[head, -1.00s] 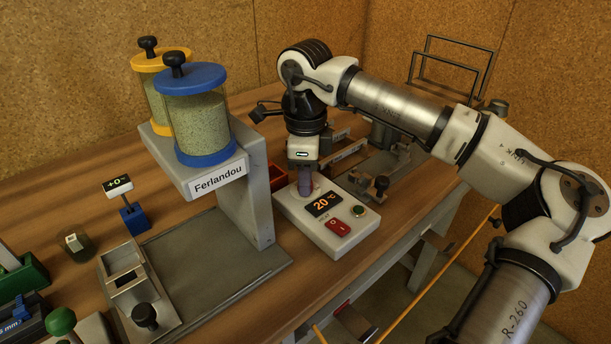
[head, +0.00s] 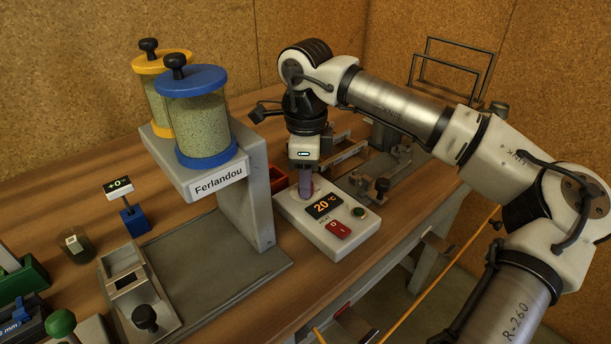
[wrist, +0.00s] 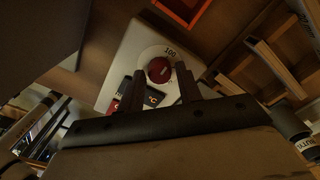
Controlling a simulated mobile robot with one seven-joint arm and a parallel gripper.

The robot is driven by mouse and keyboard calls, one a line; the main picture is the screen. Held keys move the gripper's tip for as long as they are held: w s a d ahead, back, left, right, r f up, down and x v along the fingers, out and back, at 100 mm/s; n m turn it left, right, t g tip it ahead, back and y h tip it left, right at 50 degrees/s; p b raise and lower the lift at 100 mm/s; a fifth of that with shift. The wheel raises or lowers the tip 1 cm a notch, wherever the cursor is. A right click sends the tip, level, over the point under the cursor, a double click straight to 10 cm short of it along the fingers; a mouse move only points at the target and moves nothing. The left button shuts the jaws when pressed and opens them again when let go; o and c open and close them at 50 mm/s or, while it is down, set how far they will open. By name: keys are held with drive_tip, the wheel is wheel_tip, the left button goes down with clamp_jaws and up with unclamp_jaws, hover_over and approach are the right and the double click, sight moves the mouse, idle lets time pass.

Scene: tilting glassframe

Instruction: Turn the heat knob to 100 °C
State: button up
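The heater box (head: 295,218) is a pale, low unit on the bench, with an orange display (head: 324,206) reading 20 °C. In the wrist view, the red heat knob (wrist: 159,70) sits on a pale round dial, with the mark 100 (wrist: 170,52) at its far edge. My gripper (head: 305,193) points straight down over the knob's end of the box and hides the knob in the head view. In the wrist view my gripper (wrist: 161,70) has one finger on each side of the knob, with small gaps showing. It looks open and holds nothing.
The box also has a red switch (head: 339,229) and a green button (head: 359,211). The grey Ferlandou dispenser stand (head: 245,205) rises close on the left. A red-orange tray (head: 277,176) lies behind, and metal fixtures (head: 372,187) stand to the right.

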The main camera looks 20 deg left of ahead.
wheel_tip(320, 180, up, 14)
drive_tip(key=shift+f, duration=0.2)
drive_tip(key=shift+r, duration=0.1)
